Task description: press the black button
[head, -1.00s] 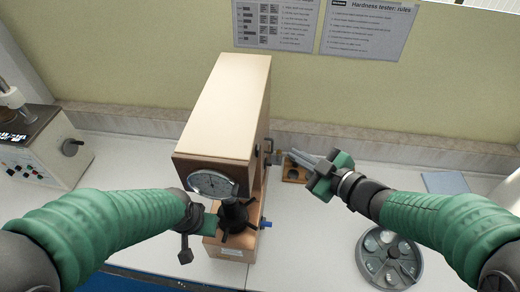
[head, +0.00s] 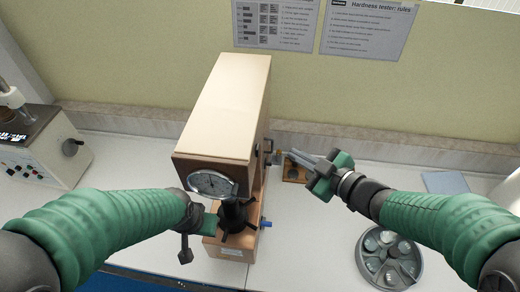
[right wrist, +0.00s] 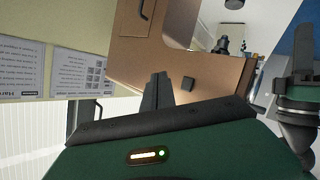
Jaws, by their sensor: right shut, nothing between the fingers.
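A black handwheel (head: 238,215) and a blue knob (head: 265,224) are low on the tester. A wooden block (head: 293,172) lies behind my right fingers. A round grey tray (head: 372,268) is at the right. Another machine (head: 42,150) stands at the far left.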

